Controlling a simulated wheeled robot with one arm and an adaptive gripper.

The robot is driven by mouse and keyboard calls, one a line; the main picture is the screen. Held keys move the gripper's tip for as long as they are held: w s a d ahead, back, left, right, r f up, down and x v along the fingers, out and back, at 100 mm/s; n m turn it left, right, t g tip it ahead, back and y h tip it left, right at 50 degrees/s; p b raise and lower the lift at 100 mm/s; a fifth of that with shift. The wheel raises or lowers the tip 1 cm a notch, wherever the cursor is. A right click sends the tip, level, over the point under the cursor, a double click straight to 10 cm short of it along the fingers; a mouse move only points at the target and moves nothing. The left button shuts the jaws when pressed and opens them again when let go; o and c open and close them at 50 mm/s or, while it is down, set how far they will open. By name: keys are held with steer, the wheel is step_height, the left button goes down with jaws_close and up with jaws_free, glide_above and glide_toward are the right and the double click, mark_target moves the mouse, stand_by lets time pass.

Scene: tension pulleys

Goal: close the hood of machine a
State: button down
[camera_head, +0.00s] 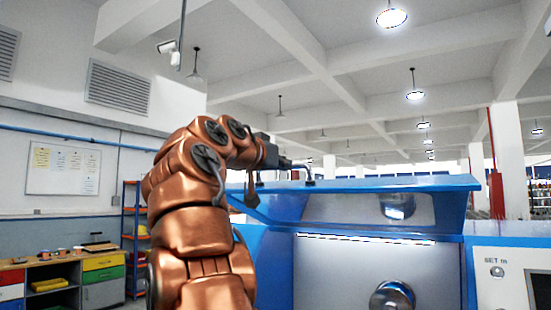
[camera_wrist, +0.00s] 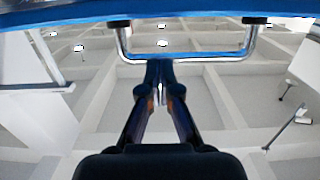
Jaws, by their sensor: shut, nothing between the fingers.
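The blue hood (camera_head: 440,184) of the machine is raised, its open front showing a grey inner face. The machine's blue body (camera_head: 275,265) stands below it. My gripper (camera_head: 305,170) is at the hood's upper left edge, close to a handle there. In the wrist view, the hood's blue edge (camera_wrist: 215,12) crosses the top, with a metal bar handle (camera_wrist: 215,58) on it. My gripper (camera_wrist: 158,65) is shut and empty, its fingertips overlapping the middle of the bar. I cannot tell whether they touch it.
A round metal shaft part (camera_head: 392,297) sits inside the open machine. A white control panel (camera_head: 508,275) is at the right. A workbench with coloured drawers (camera_head: 103,268) and a shelf (camera_head: 133,230) stand at the left. The space above the hood looks free.

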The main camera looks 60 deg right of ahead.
mark_target(284, 188)
steer(key=shift+d+f, duration=0.2)
steer(key=shift+f, duration=1.45)
steer(key=shift+f+b, duration=0.25)
steer(key=shift+b, duration=0.1)
